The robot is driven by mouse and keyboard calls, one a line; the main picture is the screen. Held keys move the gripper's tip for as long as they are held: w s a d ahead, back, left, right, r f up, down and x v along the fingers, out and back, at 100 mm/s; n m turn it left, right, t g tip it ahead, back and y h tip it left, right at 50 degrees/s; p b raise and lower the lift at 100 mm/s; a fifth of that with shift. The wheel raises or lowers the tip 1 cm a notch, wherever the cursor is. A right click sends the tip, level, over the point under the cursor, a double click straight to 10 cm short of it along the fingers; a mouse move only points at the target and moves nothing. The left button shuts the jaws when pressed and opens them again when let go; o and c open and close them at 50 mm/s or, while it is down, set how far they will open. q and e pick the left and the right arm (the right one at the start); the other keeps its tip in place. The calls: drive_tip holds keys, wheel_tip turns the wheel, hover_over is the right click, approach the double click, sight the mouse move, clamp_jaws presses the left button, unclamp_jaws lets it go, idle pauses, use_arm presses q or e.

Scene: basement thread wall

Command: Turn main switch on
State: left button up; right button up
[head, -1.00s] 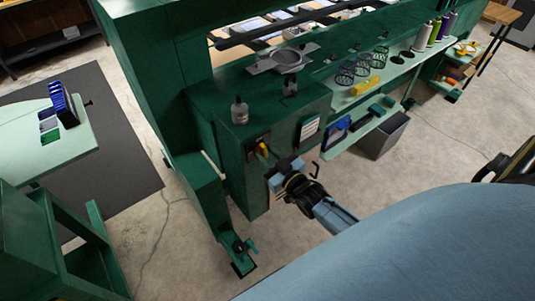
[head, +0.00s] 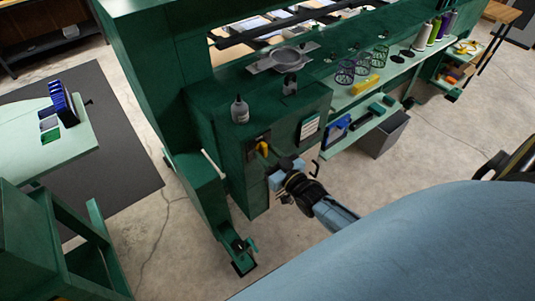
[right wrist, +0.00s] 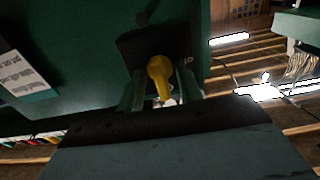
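The main switch is a yellow handle (head: 262,148) on a dark plate on the front of the green machine's cabinet. In the right wrist view the yellow handle (right wrist: 159,72) points down the picture, its rounded top against the dark plate. My right gripper (head: 275,174) is close in front of the switch. In the right wrist view its two greenish fingers (right wrist: 160,90) stand apart on either side of the handle; I see narrow gaps and cannot confirm contact. The fingertips are small and partly hidden in the head view. My left gripper is not in view.
A label panel (head: 309,129) is right of the switch. A small bottle (head: 240,111) stands on the cabinet top. A shelf (head: 352,139) and grey bin (head: 388,136) are farther right. A green pedal-like part (head: 243,248) is low in front; the floor between is open.

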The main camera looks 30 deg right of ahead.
drive_tip(key=s+d, duration=0.1)
drive_tip(key=s, duration=1.2)
drive_tip(key=shift+s+b, duration=0.15)
drive_tip(key=shift+b, duration=0.25)
drive_tip(key=s+a+f+g+b, duration=0.1)
drive_tip(key=s+f+g+b, duration=0.3)
drive_tip(key=f, duration=1.1)
drive_tip(key=s+a+f+g+b, duration=0.1)
drive_tip(key=s+f+g+b, duration=0.4)
drive_tip(key=f, duration=0.9)
drive_tip(key=s+a+f+n+g+h+b, duration=0.1)
drive_tip(key=s+a+f+g+b, duration=0.2)
drive_tip(key=s+f+g, duration=0.5)
drive_tip(key=s+f, duration=1)
drive_tip(key=s, duration=0.4)
drive_tip(key=shift+a+f+n, duration=0.15)
drive_tip(key=shift+a+n, duration=0.15)
drive_tip(key=shift+a, duration=0.05)
